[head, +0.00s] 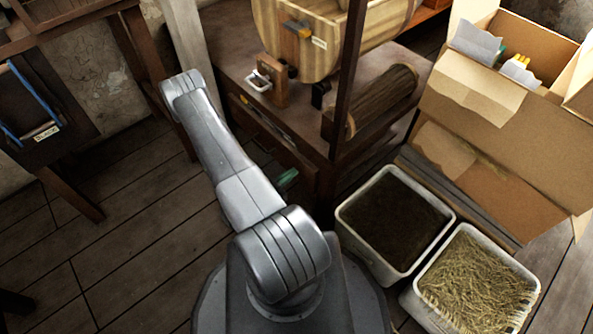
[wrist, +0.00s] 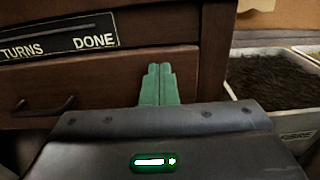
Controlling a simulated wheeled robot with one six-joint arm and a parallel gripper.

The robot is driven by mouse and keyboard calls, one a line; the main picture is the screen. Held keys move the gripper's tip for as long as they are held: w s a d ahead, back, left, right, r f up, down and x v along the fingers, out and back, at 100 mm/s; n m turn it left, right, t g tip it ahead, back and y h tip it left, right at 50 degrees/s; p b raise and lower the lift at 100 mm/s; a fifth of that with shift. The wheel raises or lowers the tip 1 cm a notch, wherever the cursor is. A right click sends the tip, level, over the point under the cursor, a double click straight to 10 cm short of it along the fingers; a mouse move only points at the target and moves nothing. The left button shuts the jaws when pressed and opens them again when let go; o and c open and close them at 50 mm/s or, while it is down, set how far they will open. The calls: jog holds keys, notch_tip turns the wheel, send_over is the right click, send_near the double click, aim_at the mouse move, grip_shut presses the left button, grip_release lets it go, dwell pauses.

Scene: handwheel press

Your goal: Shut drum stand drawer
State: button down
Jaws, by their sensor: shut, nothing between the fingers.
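The drum stand (head: 225,45) is a dark brown wooden stand carrying a pale wooden drum (head: 335,40). Its drawer (wrist: 95,80) has a plain wooden front with a dark bar handle (wrist: 45,105) at the left in the wrist view. In the head view my arm partly hides the drawer front. My gripper (wrist: 158,85) has green fingers shut together and empty. They point at the right part of the drawer front, right of the handle. I cannot tell whether they touch it, or how far the drawer stands out. The fingers also show in the head view (head: 288,178).
A plate reading TURNS and DONE (wrist: 60,42) is above the drawer. A bin of dark material (head: 395,220) and a bin of straw-like fibre (head: 475,285) stand right of the stand. An open cardboard box (head: 500,110) is behind them. The floor at left (head: 130,245) is clear.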

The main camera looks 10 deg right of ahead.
aim_at(304, 164)
jog(key=shift+b+x, duration=0.4)
jog(key=shift+x, duration=1.15)
